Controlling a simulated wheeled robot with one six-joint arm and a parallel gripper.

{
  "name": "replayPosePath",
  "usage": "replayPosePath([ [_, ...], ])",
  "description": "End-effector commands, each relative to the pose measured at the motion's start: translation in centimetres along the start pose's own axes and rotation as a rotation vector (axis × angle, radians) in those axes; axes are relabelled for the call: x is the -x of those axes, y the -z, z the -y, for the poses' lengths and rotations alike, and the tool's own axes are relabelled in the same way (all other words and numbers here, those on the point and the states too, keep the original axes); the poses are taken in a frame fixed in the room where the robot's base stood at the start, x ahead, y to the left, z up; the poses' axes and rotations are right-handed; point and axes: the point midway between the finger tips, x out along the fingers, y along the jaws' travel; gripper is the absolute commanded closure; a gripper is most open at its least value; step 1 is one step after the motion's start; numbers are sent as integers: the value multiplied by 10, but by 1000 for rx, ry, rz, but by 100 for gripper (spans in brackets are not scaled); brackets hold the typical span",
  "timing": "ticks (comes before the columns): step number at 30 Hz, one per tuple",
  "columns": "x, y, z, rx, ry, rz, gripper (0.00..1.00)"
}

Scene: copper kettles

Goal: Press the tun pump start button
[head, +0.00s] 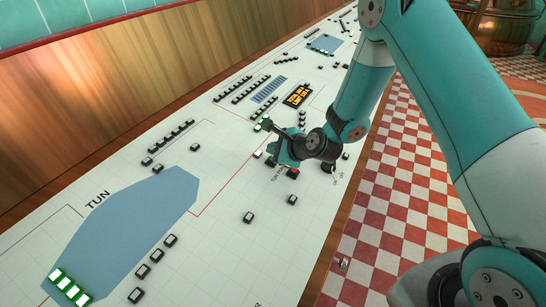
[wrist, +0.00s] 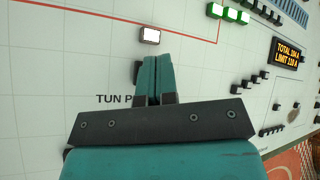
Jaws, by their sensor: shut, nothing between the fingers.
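My gripper (wrist: 151,62) is shut and empty, its teal fingers side by side over the white panel in the wrist view. It also shows in the head view (head: 284,152), low over the panel's right part. A white-lit button (wrist: 149,35) in a dark frame lies just beyond the fingertips. I cannot tell whether the fingers touch the panel or a button.
Green-lit buttons (wrist: 230,15) and an amber display (wrist: 289,52) reading "TOTAL 104 A, LIMIT 110 A" lie to the right. In the head view, a blue tun shape (head: 140,225) and several small buttons (head: 248,217) spread across the panel. A wooden wall (head: 120,70) rises behind.

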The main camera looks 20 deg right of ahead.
Motion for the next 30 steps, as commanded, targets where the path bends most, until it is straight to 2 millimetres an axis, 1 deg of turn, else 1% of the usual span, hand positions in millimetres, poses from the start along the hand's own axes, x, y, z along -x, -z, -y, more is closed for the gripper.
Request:
replayPosePath([
  [4, 1, 0, 1, 0, 0, 0, 100],
  [8, 6, -5, 5, 0, 1, 0, 100],
  [22, 40, -30, 30, 0, 1, -1, 100],
  [30, 42, -30, 30, 0, 0, 0, 100],
])
